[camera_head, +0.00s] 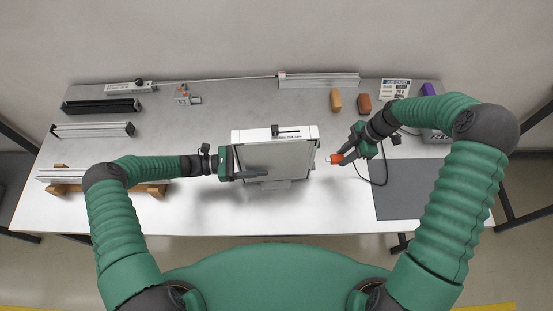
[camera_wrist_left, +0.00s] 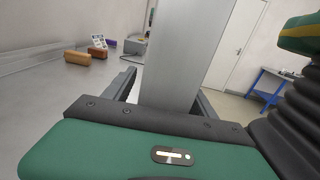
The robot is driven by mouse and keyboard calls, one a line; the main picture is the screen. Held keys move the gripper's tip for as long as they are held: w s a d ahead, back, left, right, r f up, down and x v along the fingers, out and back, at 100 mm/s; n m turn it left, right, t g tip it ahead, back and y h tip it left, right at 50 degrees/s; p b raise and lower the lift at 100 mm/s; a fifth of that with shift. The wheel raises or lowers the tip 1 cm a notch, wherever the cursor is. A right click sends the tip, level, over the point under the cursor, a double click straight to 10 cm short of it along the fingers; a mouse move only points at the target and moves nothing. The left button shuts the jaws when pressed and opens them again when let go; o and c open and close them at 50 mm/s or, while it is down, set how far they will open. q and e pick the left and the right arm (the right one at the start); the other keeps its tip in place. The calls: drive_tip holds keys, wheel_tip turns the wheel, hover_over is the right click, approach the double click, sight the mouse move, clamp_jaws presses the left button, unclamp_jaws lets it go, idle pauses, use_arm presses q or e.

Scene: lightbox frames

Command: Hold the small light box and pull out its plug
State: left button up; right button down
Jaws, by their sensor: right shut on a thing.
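The small light box (camera_head: 275,160) stands upright on the table, a thin white-framed panel with a grey face; its pale edge fills the middle of the left wrist view (camera_wrist_left: 183,55). My left gripper (camera_head: 262,174) is at its left side, with one finger in front of the face and the other hidden behind. In the left wrist view the fingers straddle the panel, with a gap showing on the left. My right gripper (camera_head: 347,156) is shut on the orange-red plug (camera_head: 336,159), to the right of the box. A small gap shows between plug and box. A black cable hangs below this gripper.
A grey mat (camera_head: 400,195) lies at the right. An orange block (camera_head: 336,100), a brown block (camera_head: 364,104) and a printed card (camera_head: 395,89) are at the back right. Rails (camera_head: 100,106) lie at the left. The table's front middle is clear.

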use_arm(q)
drive_tip(key=a, duration=1.2)
drive_tip(key=shift+s, duration=0.35)
drive_tip(key=shift+f, duration=0.1)
